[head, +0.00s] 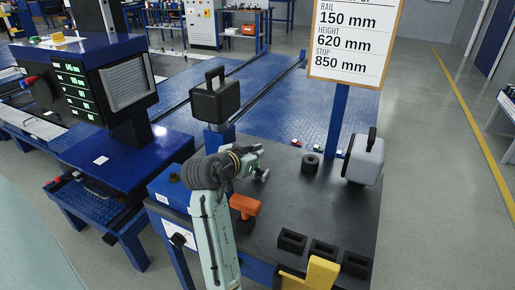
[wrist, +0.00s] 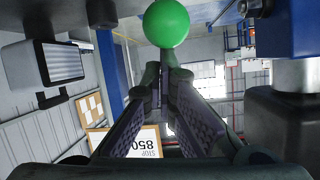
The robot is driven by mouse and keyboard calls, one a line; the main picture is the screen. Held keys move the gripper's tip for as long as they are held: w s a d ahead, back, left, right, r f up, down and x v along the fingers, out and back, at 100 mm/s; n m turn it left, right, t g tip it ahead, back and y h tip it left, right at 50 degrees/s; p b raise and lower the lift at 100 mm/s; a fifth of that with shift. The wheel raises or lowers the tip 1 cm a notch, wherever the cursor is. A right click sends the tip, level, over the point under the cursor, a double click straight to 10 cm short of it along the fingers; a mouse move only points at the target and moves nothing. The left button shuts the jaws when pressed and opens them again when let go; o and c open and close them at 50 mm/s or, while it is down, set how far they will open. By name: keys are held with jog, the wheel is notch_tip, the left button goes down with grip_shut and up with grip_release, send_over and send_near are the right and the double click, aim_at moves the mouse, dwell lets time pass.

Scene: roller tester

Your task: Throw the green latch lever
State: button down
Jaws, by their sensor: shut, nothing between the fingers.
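The green ball knob (wrist: 166,23) of the lever is at the top centre of the wrist view, just past my fingertips. My gripper (wrist: 165,82) is shut and empty, its two dark fingers meeting at the tips below the knob in that picture. The knob and fingertips are apart or barely touching; I cannot tell which. In the head view my gripper (head: 262,166) is above the dark bench top, right of the blue post. The lever is too small and too covered by my wrist there to make out clearly.
On the dark bench (head: 282,208) are an orange-handled tool (head: 245,206), a black ring (head: 309,163), a grey case (head: 365,160), several black holders (head: 323,250) and a yellow block (head: 320,273). A black handled weight (head: 215,101) stands behind my arm. A sign (head: 353,40) rises behind.

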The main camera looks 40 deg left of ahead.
jog(key=s+f+t+b, duration=0.1)
jog(key=b, duration=0.2)
jog(key=shift+d+f, duration=0.1)
jog(key=shift+f, duration=0.05)
jog(key=shift+s+d+f+b, duration=0.15)
jog(key=shift+s+d+b, duration=0.05)
jog(key=shift+s+b, duration=0.55)
